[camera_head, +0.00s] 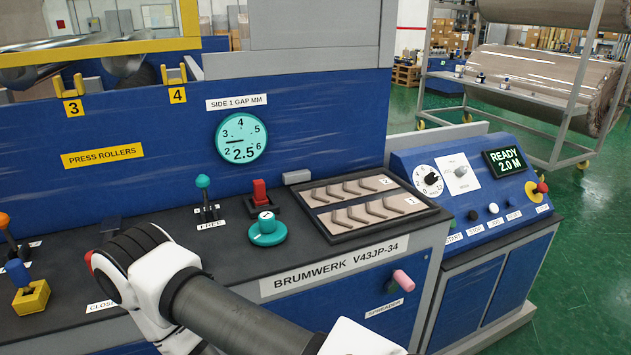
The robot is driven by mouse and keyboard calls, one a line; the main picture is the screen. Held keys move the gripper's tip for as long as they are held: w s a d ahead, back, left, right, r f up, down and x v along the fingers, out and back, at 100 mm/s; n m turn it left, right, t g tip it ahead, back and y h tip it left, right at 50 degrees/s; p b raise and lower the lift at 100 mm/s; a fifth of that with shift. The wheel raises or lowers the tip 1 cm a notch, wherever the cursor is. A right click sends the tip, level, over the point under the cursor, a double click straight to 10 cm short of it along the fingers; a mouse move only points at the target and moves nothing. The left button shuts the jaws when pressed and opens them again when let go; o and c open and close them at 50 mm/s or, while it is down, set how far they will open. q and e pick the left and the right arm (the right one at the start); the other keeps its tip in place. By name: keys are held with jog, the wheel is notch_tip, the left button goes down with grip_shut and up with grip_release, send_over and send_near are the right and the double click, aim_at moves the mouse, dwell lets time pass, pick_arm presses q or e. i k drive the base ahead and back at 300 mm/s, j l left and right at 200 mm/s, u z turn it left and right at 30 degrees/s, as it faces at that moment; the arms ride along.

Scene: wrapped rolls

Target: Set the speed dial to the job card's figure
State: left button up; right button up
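A round white dial (430,180) with a black knob sits on the sloped blue console at right; its markings are too small to read surely. Next to it is a white plate (461,173) with a small grey round part; its print is unreadable. I cannot make out a job card for certain. One of my arms, seemingly the right, reaches from the bottom centre up and left over the black bench. Its dark end (135,245) hangs above the bench at left; no fingertips show, so their state is hidden. My other gripper is out of view.
A display (504,161) reads READY 2.0 M. A red emergency knob (538,189) and several buttons sit on the console. On the bench are a teal knob (267,230), a red switch (261,194), levers and a parts tray (366,237). A gap gauge (241,137) hangs behind.

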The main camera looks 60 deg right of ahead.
aim_at(431, 179)
jog(key=z, duration=3)
jog(key=i+l, duration=0.2)
jog(key=i+l+u, duration=0.15)
jog(key=l, duration=0.3)
jog(key=i+l, duration=0.3)
jog(key=i+l+u, duration=0.15)
jog(key=l, duration=0.25)
jog(key=i+l, duration=0.2)
jog(key=l, duration=0.15)
jog(key=u, duration=0.05)
